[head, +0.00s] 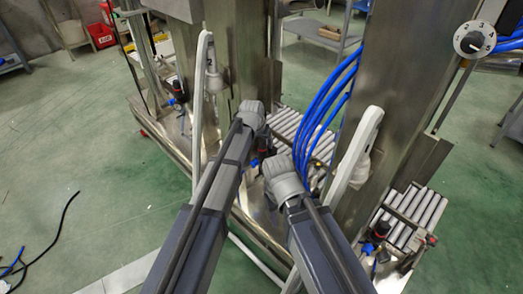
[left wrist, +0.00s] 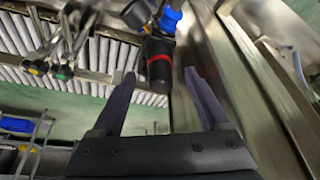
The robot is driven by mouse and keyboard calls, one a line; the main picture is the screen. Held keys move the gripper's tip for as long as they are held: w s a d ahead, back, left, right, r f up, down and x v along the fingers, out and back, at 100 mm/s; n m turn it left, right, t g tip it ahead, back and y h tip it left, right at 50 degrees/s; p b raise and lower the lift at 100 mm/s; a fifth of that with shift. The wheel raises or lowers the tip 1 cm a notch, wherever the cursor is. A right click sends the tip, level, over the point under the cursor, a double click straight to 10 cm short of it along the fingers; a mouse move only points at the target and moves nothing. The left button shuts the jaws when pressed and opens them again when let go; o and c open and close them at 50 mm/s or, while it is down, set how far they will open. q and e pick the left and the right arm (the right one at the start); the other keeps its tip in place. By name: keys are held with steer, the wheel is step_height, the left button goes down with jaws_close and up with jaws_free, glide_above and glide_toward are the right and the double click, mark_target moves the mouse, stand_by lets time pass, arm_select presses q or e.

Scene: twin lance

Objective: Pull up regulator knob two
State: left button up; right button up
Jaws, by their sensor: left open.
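A black regulator knob with a red ring (left wrist: 158,65) shows in the left wrist view, with a blue fitting at its top end. My left gripper (left wrist: 160,84) is open, its two dark fingers to either side of the knob in the picture. I cannot tell whether either touches it. In the head view the left arm ends at the middle of the machine and largely hides its fingers. Other dark regulator knobs show at the left (head: 178,87) and at the lower right (head: 380,229). My right arm reaches in beside the left, but its gripper fingers are hidden.
Steel posts (head: 395,90) and white curved handles (head: 359,150) stand close around both arms. Blue hoses (head: 325,105) hang beside the right arm. Roller conveyors (head: 418,212) lie behind. A numbered dial (head: 474,40) is at upper right. Green floor at left is mostly clear.

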mark_target(263, 148)
arm_select(q)
steer(key=b+x, duration=0.1)
steer(key=x, duration=0.1)
steer(key=shift+w+f, duration=0.15)
steer(key=shift+f, duration=0.15)
steer(key=shift+r, duration=0.1)
jaws_close()
stand_by(0.3)
stand_by(0.9)
